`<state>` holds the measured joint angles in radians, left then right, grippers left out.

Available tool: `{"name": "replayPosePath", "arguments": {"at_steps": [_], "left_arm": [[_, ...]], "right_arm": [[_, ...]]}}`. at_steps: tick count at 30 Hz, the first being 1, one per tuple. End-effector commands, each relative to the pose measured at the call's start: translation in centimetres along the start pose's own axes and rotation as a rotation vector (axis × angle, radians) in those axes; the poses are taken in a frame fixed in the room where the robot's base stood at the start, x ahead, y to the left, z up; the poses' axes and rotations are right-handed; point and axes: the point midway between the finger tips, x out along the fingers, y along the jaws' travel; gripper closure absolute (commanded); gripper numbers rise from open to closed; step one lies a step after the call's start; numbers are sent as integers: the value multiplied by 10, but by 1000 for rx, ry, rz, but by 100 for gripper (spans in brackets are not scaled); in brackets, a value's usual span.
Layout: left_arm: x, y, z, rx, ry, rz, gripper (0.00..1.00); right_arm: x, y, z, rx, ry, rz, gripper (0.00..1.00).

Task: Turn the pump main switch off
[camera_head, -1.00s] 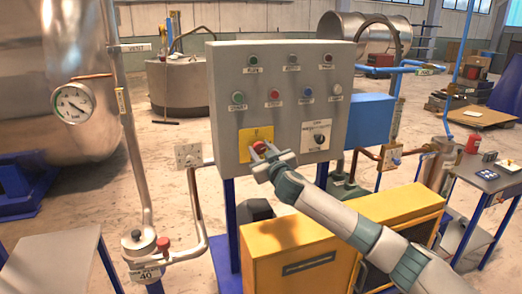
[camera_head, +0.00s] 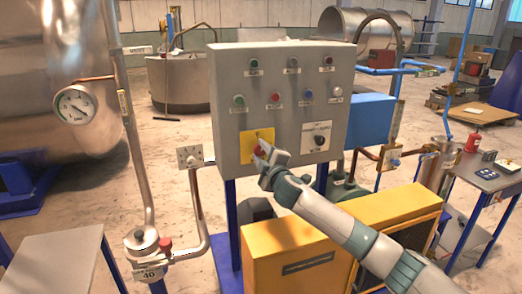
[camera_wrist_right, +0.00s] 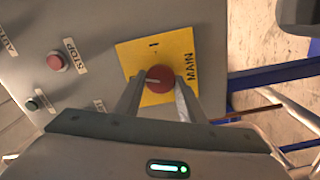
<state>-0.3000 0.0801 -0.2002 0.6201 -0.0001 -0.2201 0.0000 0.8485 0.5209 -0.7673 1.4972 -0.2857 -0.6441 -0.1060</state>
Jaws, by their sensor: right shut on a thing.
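The pump main switch is a red round knob (camera_head: 257,151) on a yellow plate (camera_head: 251,139), low on the left of the grey control panel (camera_head: 229,114). In the right wrist view the knob (camera_wrist_right: 152,80) carries a pale line, and the plate (camera_wrist_right: 184,45) reads MAIN, turned sideways. My right gripper (camera_head: 262,152) is at the plate, its two fingers on either side of the knob and shut on it. The fingers hide part of the knob in the head view. My left gripper is not in view.
Other buttons and a black selector (camera_head: 319,139) sit on the panel near the knob. A yellow cabinet (camera_head: 300,257) stands below my right arm. A pipe with a valve (camera_head: 190,157) is left of the panel. A grey table (camera_head: 55,258) is at lower left.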

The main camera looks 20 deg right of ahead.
Motion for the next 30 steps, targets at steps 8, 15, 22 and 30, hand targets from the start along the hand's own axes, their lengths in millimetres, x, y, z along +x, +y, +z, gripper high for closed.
{"name": "replayPosePath", "arguments": {"at_steps": [8, 15, 22, 30], "left_arm": [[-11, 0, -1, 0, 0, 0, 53], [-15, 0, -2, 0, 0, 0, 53], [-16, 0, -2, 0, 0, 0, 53], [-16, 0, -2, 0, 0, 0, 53]], "right_arm": [[0, 0, 0, -225, 0, -1, 87], [0, -2, 0, -337, 0, -2, 87], [0, -3, 0, -373, 1, -1, 87], [0, -3, 0, -375, 1, -2, 87]]}}
